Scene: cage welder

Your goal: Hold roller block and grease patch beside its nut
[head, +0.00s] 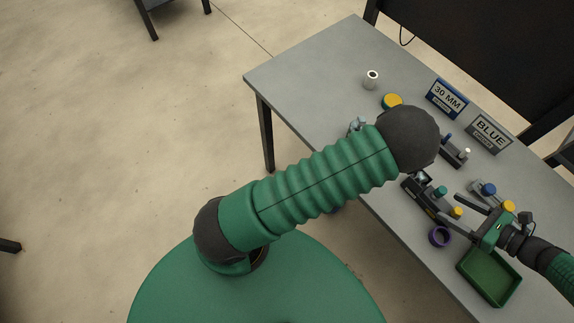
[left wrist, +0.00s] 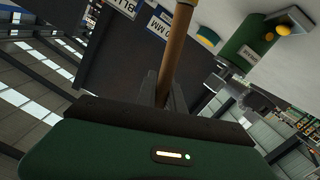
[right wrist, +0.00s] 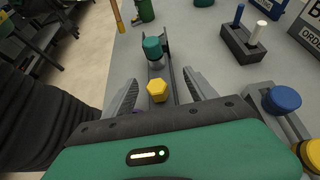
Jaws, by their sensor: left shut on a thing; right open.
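The dark roller block with a teal roller (head: 440,192) and yellow nut (head: 456,212) stands on the table; it also shows in the right wrist view, teal roller (right wrist: 153,50) behind yellow hex nut (right wrist: 157,90). My right gripper (head: 468,207) is open, its fingers on either side of the block's nut end, with gaps visible. My left gripper (left wrist: 165,95) is shut on a brown rod-like handle (left wrist: 176,45), whose far end is out of view there. In the head view my left forearm hides most of that gripper. No grease patch can be made out.
Right of the block stands another block with a blue roller (head: 489,189). A purple ring (head: 439,236) and green tray (head: 487,297) lie nearer. A peg stand (head: 453,152), BLUE sign (head: 489,133), 30 MM sign (head: 446,98), yellow-topped tin (head: 392,101) and white cup (head: 371,80) stand farther back.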

